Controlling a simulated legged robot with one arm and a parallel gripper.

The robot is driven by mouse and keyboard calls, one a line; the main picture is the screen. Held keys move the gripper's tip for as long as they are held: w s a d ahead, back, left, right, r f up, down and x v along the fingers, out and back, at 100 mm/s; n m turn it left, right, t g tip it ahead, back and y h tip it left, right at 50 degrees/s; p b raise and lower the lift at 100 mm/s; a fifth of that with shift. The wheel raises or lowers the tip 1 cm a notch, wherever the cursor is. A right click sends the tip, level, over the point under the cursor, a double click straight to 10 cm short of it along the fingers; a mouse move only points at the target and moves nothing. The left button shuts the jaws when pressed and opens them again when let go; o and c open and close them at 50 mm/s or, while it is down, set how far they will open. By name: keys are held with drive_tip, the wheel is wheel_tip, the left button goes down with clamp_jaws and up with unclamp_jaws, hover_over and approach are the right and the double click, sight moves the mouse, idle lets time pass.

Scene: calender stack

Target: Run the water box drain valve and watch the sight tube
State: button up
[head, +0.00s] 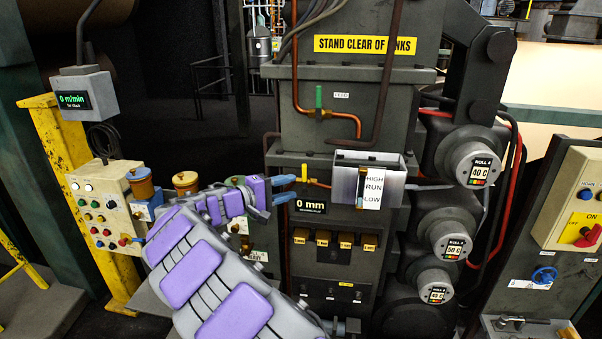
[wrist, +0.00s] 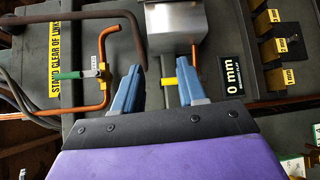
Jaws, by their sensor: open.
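The water box (head: 395,178) is an open-topped metal box on the front of the grey machine column; part of it shows in the wrist view (wrist: 175,20). The sight tube (head: 361,187) is a narrow upright tube on its front, beside a white HIGH, RUN, LOW label; I cannot read its level. A small valve with a yellow handle (head: 304,173) sits left of the box on a short copper pipe, apparently the drain valve. My gripper (head: 292,190) is open, just left of it. In the wrist view the yellow handle (wrist: 169,83) shows between my gripper's (wrist: 159,68) blue fingers, nearer the right one; contact is unclear.
A green-handled valve (head: 319,97) on a copper feed pipe is above. A 0 mm display (head: 311,207) sits below the yellow handle, with several yellow-tagged blocks under it. Roll ends with displays (head: 473,165) stand right. A button panel (head: 105,205) is left.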

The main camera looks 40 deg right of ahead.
drive_tip(key=s+a+f+m+g+y, duration=0.15)
drive_tip(key=s+a+y, duration=0.25)
drive_tip(key=s, duration=0.7)
drive_tip(key=s+a+f+m+g+y, duration=0.15)
drive_tip(key=s+a+y, duration=0.3)
drive_tip(key=s, duration=0.75)
drive_tip(key=s+a+f+n+t+y+b, duration=0.1)
drive_tip(key=s+a+f+t+y, duration=0.2)
drive_tip(key=a, duration=0.4)
drive_tip(key=s+a+f+t+y, duration=0.1)
drive_tip(key=s+a+f+y, duration=0.2)
drive_tip(key=s+a+f, duration=0.3)
drive_tip(key=t+h+p, duration=0.3)
drive_tip(key=t+p, duration=0.1)
drive_tip(key=t, duration=1.4)
approach(306, 171)
drive_tip(key=shift+m+y, duration=0.25)
drive_tip(key=shift+m, duration=0.25)
drive_tip(key=x, duration=1.1)
drive_tip(key=shift+r, duration=0.1)
